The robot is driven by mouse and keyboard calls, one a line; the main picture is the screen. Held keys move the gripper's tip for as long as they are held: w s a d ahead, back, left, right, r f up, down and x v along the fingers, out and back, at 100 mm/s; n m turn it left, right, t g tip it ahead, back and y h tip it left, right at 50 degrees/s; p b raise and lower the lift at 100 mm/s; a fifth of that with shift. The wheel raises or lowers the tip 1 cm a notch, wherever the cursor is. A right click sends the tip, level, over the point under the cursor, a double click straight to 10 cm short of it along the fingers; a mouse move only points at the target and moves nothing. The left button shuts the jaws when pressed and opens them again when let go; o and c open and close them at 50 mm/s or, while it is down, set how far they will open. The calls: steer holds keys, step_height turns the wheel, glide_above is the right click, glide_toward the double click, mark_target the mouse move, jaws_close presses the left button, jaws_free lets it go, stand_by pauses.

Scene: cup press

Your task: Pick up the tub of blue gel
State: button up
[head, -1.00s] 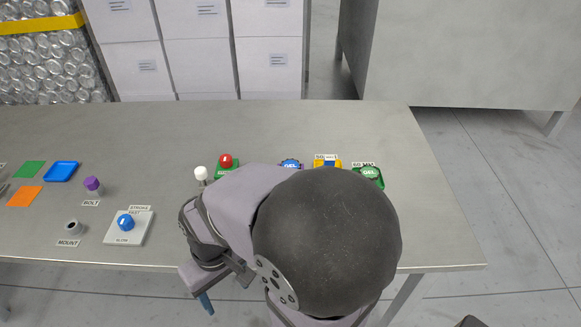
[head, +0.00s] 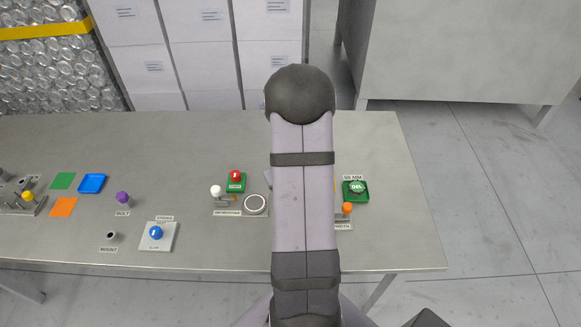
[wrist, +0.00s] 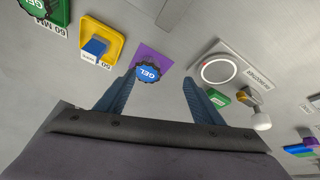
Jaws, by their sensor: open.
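The tub of blue gel (wrist: 147,73) has a dark, knobbed rim and a blue top marked GEL. It sits on a purple square (wrist: 152,54) in the wrist view. My gripper (wrist: 160,80) is open and empty, its two blue fingers spread on either side of the tub in the picture. The tub appears closer to the left finger; I cannot tell the height between them. In the head view my arm hides both the tub and the gripper.
A green GEL tub (head: 357,187) on a green tray and a yellow tray (wrist: 103,43) with a blue block are on one side. A round-ringed plate (wrist: 218,70), a red button (head: 236,175) and a white knob (head: 216,190) are on the other.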

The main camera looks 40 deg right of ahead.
steer(key=shift+w+d+f+t+y+p, duration=0.1)
steer(key=shift+d+f+t+y+p, duration=0.2)
steer(key=shift+d+p, duration=0.5)
steer(key=shift+d+f+t+y+p, duration=0.2)
steer(key=shift+d+f+t+p, duration=0.15)
steer(key=shift+d+p, duration=0.35)
steer(key=shift+d+x, duration=0.2)
steer(key=shift+x, duration=1.15)
steer(key=shift+d+x, duration=0.2)
steer(key=shift+x, duration=1.2)
steer(key=shift+r, duration=0.1)
steer(key=c, duration=1.1)
